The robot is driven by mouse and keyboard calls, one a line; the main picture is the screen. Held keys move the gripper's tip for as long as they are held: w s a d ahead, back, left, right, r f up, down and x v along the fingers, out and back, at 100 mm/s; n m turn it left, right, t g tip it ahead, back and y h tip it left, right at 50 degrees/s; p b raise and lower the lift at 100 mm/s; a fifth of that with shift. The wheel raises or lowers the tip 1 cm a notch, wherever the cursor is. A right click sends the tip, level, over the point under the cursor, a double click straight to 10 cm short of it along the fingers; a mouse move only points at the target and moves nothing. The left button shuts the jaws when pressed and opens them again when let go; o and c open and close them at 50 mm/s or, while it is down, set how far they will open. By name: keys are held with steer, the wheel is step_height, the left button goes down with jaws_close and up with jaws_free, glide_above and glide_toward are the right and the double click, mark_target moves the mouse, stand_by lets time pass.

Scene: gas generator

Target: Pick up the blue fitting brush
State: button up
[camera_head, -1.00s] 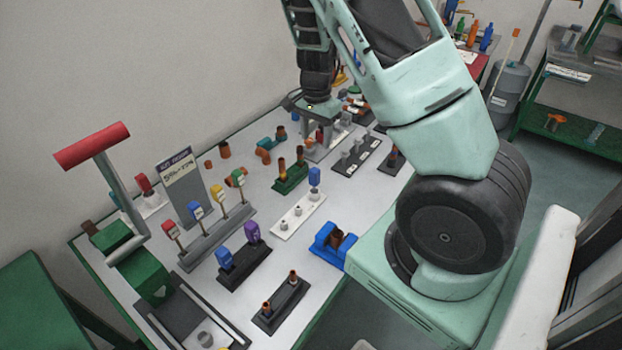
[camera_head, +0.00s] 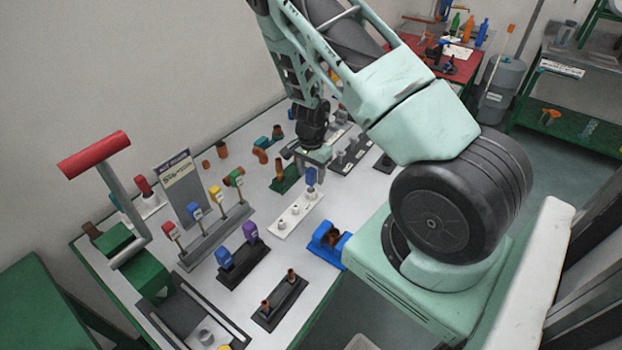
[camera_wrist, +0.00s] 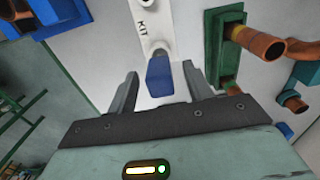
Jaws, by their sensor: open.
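The blue fitting brush (camera_head: 311,177) stands at the far end of a white strip holder (camera_head: 285,226) on the table. In the wrist view the blue brush (camera_wrist: 160,76) appears just past and between the fingertips, at the end of the white holder (camera_wrist: 152,18) marked "KIT". My gripper (camera_head: 313,172) is over the brush end of the holder; its fingers hide part of that area. In the wrist view my gripper (camera_wrist: 160,82) is open, with one finger on each side of the brush and no visible contact.
A green block with copper fittings (camera_head: 284,182) stands just left of my gripper. A dark strip (camera_head: 352,157) lies to the right. A blue clamp-like tool (camera_head: 330,243), a dark holder (camera_head: 243,262) and copper pipe pieces (camera_wrist: 265,44) are also nearby.

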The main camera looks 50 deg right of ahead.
steer(key=c, duration=0.9)
